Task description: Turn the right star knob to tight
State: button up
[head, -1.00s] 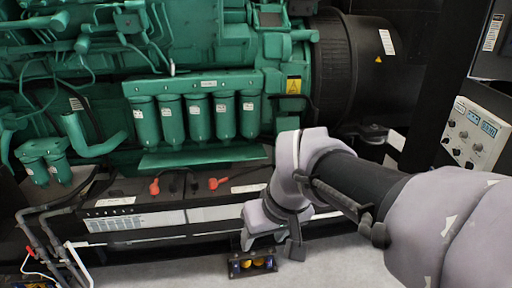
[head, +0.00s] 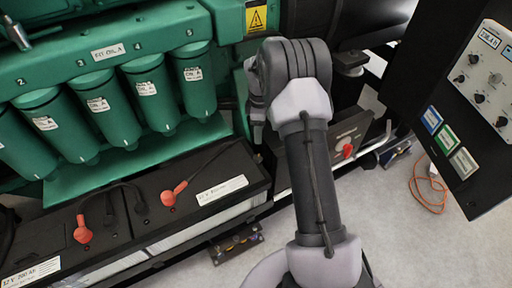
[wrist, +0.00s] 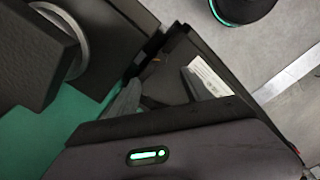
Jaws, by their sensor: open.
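I cannot clearly make out a star-shaped knob in either view. In the head view my gripper (head: 258,128) is partly hidden behind my own wrist. It is open and points down beside the right end of the black battery box (head: 135,215), in front of the green engine. I see nothing held in it. A dark rounded part (head: 350,62) sits under the black generator housing, right of my wrist; I cannot tell whether it is a star knob. The wrist view shows dark surfaces and a white label (wrist: 207,78) close by.
A box with a red rotary switch (head: 347,150) stands right of my arm. A control panel (head: 482,100) with several small knobs is at the far right. Green filter canisters (head: 100,105) stand at left. An orange cable (head: 428,190) lies on the open grey floor (head: 400,235).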

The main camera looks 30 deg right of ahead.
aim_at(259, 157)
notch_tip(259, 157, down, 14)
jog(key=b, duration=0.4)
jog(key=shift+f, duration=0.25)
grip_shut()
